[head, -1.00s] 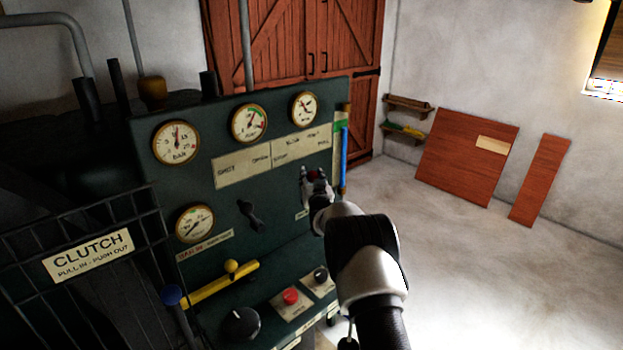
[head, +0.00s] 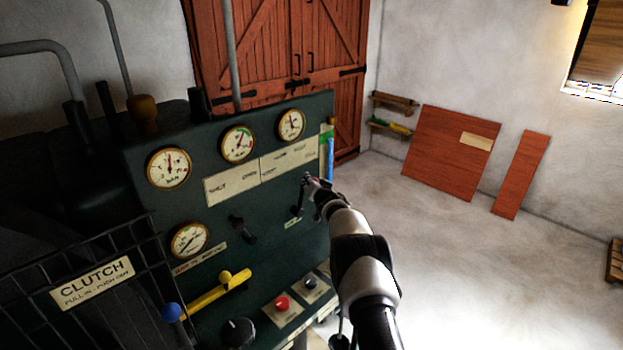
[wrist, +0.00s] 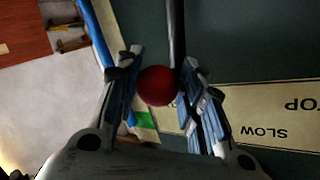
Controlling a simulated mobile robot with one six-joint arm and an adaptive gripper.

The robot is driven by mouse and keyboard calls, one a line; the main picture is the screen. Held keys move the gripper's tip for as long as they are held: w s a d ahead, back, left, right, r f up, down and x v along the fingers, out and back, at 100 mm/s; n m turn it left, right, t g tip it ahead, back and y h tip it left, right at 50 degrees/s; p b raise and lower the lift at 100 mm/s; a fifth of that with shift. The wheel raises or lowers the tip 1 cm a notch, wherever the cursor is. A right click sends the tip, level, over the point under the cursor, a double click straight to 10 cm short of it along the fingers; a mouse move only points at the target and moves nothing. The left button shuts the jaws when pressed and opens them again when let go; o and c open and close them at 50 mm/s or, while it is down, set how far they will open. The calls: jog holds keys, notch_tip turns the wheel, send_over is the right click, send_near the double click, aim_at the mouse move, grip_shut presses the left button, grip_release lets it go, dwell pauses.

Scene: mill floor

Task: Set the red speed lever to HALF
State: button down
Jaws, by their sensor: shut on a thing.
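The red speed lever ends in a round red knob (wrist: 157,86), which sits between my two finger pads in the wrist view. Its dark rod (wrist: 177,30) runs up the picture from there. My gripper (wrist: 160,92) is shut on the knob. In the head view my gripper (head: 311,182) is at the right side of the dark green panel, just below the right label plate (head: 290,160); the knob is hidden there. In the wrist view the plate (wrist: 270,125) reads SLOW and STOP upside down, right of the knob. The HALF mark cannot be read clearly.
A blue upright tube (head: 330,158) stands close beside my gripper at the panel's right edge. Left on the panel are a black handle (head: 242,229), a yellow lever (head: 215,292) and a red button (head: 282,303). Open floor (head: 470,270) lies to the right.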

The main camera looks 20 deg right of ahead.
jog(key=shift+r, duration=0.3)
jog(key=c, duration=1.2)
grip_release()
jog(key=shift+w, duration=0.1)
jog(key=shift+o, duration=0.5)
jog(key=shift+r, duration=0.15)
jog(key=shift+a+r, duration=0.1)
jog(key=shift+s+a, duration=0.15)
jog(key=shift+s, duration=0.45)
jog(key=f+v, duration=0.1)
jog(key=v, duration=0.9)
jog(key=shift+s+d, duration=0.25)
jog(key=shift+s, duration=0.3)
jog(key=shift+r, duration=0.15)
